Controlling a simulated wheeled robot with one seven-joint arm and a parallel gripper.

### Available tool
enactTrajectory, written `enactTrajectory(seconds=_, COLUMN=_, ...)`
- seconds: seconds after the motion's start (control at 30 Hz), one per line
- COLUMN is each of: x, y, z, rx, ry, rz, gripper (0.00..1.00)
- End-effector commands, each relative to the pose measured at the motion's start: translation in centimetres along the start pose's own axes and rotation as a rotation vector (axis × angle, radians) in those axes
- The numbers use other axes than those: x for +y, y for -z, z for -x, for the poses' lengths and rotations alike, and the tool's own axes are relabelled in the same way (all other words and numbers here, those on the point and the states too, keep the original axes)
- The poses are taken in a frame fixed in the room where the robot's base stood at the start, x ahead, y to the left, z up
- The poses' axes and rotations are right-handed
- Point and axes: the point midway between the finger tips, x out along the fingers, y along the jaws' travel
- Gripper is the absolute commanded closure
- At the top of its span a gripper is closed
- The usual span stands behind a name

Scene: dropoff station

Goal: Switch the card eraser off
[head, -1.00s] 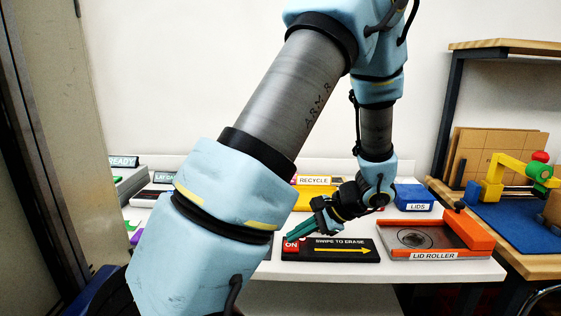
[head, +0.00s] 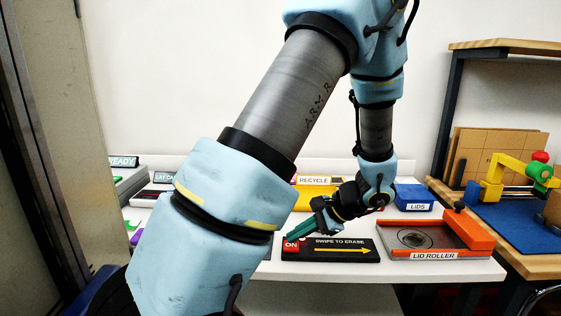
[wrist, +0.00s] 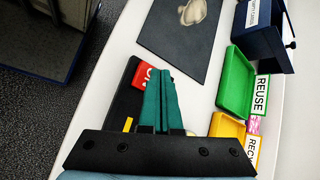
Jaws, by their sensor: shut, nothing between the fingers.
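The card eraser (head: 330,254) is a flat black box near the front edge of the white table, marked "SWIPE TO ERASE" with a yellow arrow pointing right. At its left end is a red switch (head: 291,246) reading "ON". My gripper (head: 291,237) has green fingers, shut and empty, with the tips just above or at the red switch. In the wrist view the shut fingers (wrist: 161,76) lie beside the red switch (wrist: 144,76) and cover part of the eraser. I cannot tell whether the tips touch the switch.
An orange and grey lid roller (head: 433,238) stands right of the eraser, with a blue lids box (head: 414,198) behind it. A yellow recycle tray (wrist: 228,126), a green reuse tray (wrist: 236,84) and a dark mat (wrist: 180,38) show in the wrist view.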

Motion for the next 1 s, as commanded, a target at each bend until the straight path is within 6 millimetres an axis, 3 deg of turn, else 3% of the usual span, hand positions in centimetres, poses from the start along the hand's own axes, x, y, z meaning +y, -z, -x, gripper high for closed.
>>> enactTrajectory(seconds=1.0, x=0.44, y=0.43, z=-0.60, rx=0.000, ry=0.000, rz=0.000, gripper=1.00)
